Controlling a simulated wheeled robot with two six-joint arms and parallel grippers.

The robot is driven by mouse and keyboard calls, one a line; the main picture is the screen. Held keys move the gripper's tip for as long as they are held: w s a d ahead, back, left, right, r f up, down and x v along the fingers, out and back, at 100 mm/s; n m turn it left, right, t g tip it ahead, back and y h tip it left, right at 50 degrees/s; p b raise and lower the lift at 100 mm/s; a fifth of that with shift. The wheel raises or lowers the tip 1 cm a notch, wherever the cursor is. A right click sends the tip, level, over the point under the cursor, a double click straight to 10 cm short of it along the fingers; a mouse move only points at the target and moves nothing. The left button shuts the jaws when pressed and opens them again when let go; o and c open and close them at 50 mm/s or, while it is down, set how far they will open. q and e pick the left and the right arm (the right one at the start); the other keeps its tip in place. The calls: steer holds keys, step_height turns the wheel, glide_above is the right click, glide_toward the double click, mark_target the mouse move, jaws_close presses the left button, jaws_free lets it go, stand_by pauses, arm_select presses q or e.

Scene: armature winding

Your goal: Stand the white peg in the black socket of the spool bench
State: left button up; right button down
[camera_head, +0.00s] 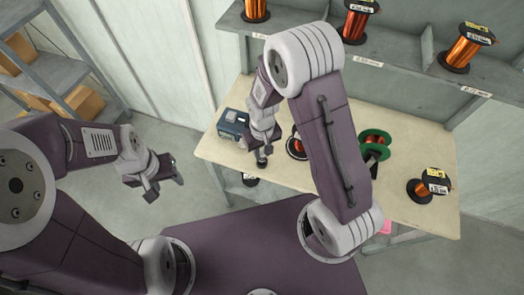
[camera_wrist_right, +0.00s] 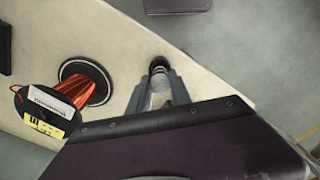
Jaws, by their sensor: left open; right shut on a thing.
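The spool bench (camera_head: 225,158) is a pale tabletop. My right gripper (camera_head: 261,150) points down over the bench's front left part. It is shut on the white peg, which shows as a pale piece between the fingers in the right wrist view (camera_wrist_right: 159,88). The black socket (camera_wrist_right: 159,64) is a dark round piece right at the peg's far end; it also shows below the fingers in the head view (camera_head: 262,162). I cannot tell whether the peg is inside the socket or just above it. My left gripper (camera_head: 165,180) is open and empty, left of the bench.
A blue-grey box (camera_head: 232,125) stands left of my right gripper. A copper spool (camera_head: 296,147), a green-flanged spool (camera_head: 374,143) and another copper spool (camera_head: 424,190) are on the bench to the right. A shelf (camera_head: 398,58) with wire spools is behind.

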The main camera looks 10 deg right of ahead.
steer(key=shift+f, duration=0.1)
steer(key=shift+f+b, duration=0.75)
steer(key=shift+f, duration=0.15)
steer(key=c, duration=1.1)
jaws_free()
step_height(320, 180, up, 9)
steer(key=shift+r, duration=0.1)
steer(key=shift+d, duration=0.1)
